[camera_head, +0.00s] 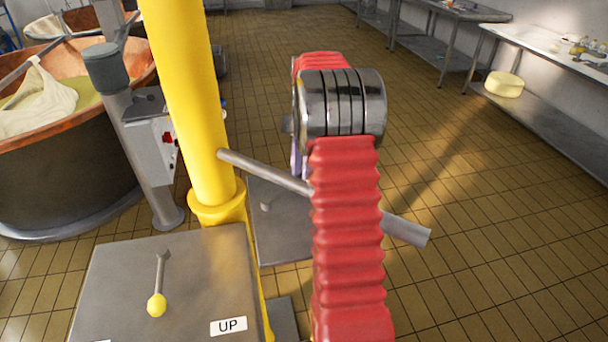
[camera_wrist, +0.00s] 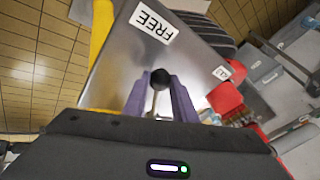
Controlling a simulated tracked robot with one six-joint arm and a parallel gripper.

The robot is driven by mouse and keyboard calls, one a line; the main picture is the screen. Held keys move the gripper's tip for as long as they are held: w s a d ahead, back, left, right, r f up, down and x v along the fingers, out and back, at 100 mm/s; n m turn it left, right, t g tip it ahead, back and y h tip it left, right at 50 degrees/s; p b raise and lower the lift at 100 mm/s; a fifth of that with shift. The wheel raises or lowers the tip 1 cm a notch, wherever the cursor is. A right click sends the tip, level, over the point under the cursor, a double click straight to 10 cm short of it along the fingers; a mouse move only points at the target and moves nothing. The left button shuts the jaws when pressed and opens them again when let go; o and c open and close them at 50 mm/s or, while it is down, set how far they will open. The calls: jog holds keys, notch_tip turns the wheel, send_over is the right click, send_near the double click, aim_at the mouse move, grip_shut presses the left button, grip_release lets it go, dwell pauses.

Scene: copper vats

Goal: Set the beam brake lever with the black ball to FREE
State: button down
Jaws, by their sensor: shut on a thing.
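In the wrist view, the black ball (camera_wrist: 161,77) of the brake lever sits between the purple fingers of my gripper (camera_wrist: 160,91), which are shut on it. A short piece of pale lever rod shows below the ball. Behind is a grey metal panel (camera_wrist: 191,62) with a white FREE label (camera_wrist: 152,23) at its top. A second label (camera_wrist: 221,72) lies at the panel's right edge, too small to read. The lever's exact setting cannot be told. In the head view, my red arm hides the black ball and most of my gripper; part of a grey box (camera_head: 285,240) shows behind it.
A yellow post (camera_head: 185,95) stands left of my arm. A grey bar (camera_head: 265,172) crosses behind the arm. A nearer grey box (camera_head: 205,290) has an UP label and a yellow-ball lever (camera_head: 157,303). A copper vat (camera_head: 60,165) stands left; open tiled floor lies right.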

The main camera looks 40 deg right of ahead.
jog(key=shift+w+a+n, duration=0.15)
jog(key=shift+w+n, duration=0.25)
jog(key=shift+w, duration=0.1)
jog(key=c, duration=1.5)
grip_release()
jog(key=shift+o, duration=0.2)
jog(key=v, duration=0.7)
jog(key=shift+w+r, duration=0.15)
